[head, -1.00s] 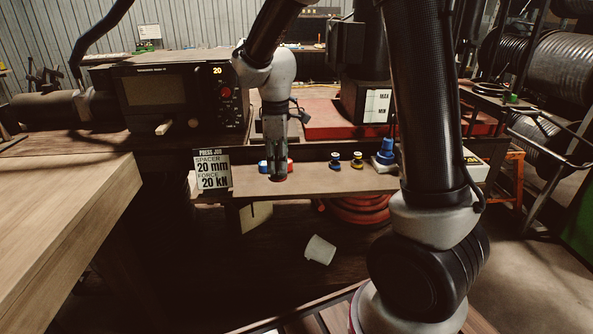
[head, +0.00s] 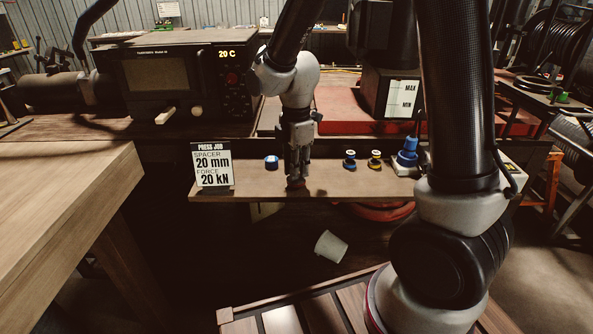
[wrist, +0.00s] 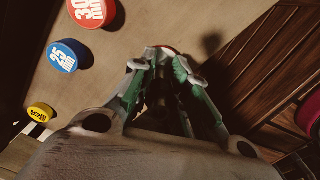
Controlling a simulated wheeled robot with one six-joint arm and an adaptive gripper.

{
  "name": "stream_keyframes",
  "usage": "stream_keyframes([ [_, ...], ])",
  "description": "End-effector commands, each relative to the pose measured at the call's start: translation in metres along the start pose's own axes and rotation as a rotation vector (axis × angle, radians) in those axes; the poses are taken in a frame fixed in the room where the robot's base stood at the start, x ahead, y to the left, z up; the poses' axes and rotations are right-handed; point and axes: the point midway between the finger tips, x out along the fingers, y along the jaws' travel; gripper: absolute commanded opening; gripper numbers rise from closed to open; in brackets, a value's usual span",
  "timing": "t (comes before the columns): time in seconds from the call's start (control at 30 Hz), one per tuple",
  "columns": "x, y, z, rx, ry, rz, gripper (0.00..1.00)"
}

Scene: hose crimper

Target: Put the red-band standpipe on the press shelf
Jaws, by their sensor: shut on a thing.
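My gripper (head: 297,172) is over the narrow wooden press shelf (head: 240,188), near its front edge. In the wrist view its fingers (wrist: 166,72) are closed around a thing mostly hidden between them. A bit of red and pale rim shows past the fingertips, which fits the red-band standpipe (wrist: 164,47). In the head view, a small dark reddish end (head: 296,184) shows below the fingers, at or just above the shelf top; I cannot tell if it touches.
Small blue-topped (head: 350,160) and yellow-topped (head: 375,160) pieces and a larger blue object (head: 407,152) stand right. The wrist view shows red (wrist: 92,10) and yellow (wrist: 40,113) spacers. A white cup (head: 331,246) lies below.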

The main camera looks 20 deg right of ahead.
Motion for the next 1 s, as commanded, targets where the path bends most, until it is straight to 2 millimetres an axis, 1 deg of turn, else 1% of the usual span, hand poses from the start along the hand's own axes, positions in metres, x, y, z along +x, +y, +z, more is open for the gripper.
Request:
stream_keyframes([
  [0.03,0.006,0.000,0.000,0.000,-0.001,-0.002,0.00],
  [0.1,0.011,0.000,0.000,0.000,0.000,0.001,0.00],
  [0.43,0.013,0.000,0.000,0.001,0.000,0.001,0.00],
  [0.47,0.014,0.000,0.000,0.001,0.000,0.001,0.18],
  [0.5,0.014,0.000,0.000,0.001,0.000,0.001,0.26],
  [0.57,0.014,0.000,0.000,0.001,0.000,0.001,0.37],
  [0.6,0.014,0.000,0.000,0.001,0.000,0.001,0.38],
  [0.87,0.013,0.000,0.000,0.001,0.000,0.001,0.38],
  [0.97,0.008,0.001,0.000,0.001,0.001,0.003,0.38],
  [1.0,0.003,0.001,0.000,0.001,0.001,0.004,0.38],
])
